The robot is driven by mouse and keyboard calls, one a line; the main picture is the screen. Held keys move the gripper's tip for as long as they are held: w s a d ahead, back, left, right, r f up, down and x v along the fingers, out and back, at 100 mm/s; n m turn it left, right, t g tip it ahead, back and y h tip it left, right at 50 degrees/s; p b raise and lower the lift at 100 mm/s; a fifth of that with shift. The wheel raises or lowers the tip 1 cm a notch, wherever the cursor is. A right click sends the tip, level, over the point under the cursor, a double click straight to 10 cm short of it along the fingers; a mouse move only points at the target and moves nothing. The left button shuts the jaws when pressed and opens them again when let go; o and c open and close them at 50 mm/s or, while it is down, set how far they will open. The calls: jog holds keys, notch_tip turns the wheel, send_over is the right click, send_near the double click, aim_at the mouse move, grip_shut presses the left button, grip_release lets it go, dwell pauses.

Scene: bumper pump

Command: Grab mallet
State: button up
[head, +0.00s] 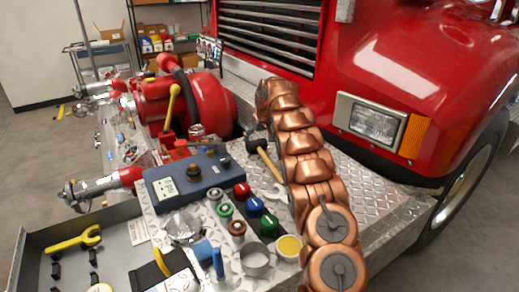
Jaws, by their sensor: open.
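The mallet (268,162) lies on the diamond-plate bumper in the head view, just left of my copper arm. Its light wooden handle slants down to the right, and its dark head is at the upper left end. The handle's lower end comes close to my arm. My arm reaches from the bottom right up past the mallet toward the truck's grille. My gripper cannot be made out; the far end of the arm hides it.
A blue gauge box (187,179), several coloured caps and a yellow-topped can (289,246) crowd the bumper left of my arm. The red pump (190,100) stands behind. The truck's headlight (371,119) is to the right. An open drawer (60,236) holds a yellow wrench (76,240).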

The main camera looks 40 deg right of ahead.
aim_at(258, 143)
jog(key=shift+p+x, duration=0.55)
jog(key=shift+x, duration=1.3)
jog(key=shift+s, duration=0.1)
jog(key=c, duration=1.6)
